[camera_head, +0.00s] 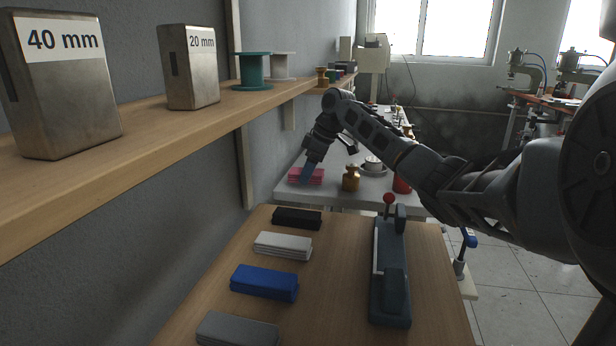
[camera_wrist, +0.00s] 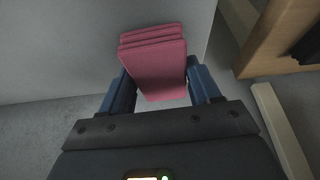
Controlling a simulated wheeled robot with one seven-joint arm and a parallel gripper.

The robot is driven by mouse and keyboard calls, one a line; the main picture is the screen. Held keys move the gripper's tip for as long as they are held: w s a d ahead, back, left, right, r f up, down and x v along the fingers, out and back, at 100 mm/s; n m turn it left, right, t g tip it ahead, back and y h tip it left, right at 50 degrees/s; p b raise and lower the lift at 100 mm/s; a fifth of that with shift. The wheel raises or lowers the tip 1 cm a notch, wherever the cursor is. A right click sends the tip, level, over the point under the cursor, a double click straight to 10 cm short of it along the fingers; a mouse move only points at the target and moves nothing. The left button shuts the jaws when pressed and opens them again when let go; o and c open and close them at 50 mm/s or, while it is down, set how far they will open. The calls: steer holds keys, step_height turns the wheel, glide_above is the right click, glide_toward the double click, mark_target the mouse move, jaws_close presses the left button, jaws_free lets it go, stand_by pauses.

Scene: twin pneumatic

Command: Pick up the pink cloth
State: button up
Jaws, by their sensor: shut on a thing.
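The pink cloth (camera_head: 298,176) is a folded stack lying on the grey-white table at the back, near the wall. My gripper (camera_head: 307,176) reaches down onto it from above. In the wrist view the pink cloth (camera_wrist: 153,62) sits between the two blue fingers of my gripper (camera_wrist: 160,90), its folded layers showing at the far end. The fingers are shut on the cloth from both sides. In the head view the cloth looks at table height; I cannot tell whether it is lifted clear.
A brass weight (camera_head: 351,179) and a red object (camera_head: 401,184) stand right of the cloth. Black (camera_head: 297,217), white (camera_head: 283,245), blue (camera_head: 264,282) and grey (camera_head: 237,330) folded cloths lie on the near wooden table. A wooden shelf (camera_head: 150,125) runs along the left wall.

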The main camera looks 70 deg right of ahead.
steer(key=v, duration=0.3)
steer(key=shift+w+r, duration=0.25)
steer(key=shift+r, duration=0.15)
steer(key=s+d+r, duration=0.3)
steer(key=s+r, duration=0.3)
steer(key=s, duration=0.4)
steer(key=shift+s+d+r, duration=0.2)
steer(key=shift+s+d, duration=0.05)
steer(key=shift+d, duration=0.05)
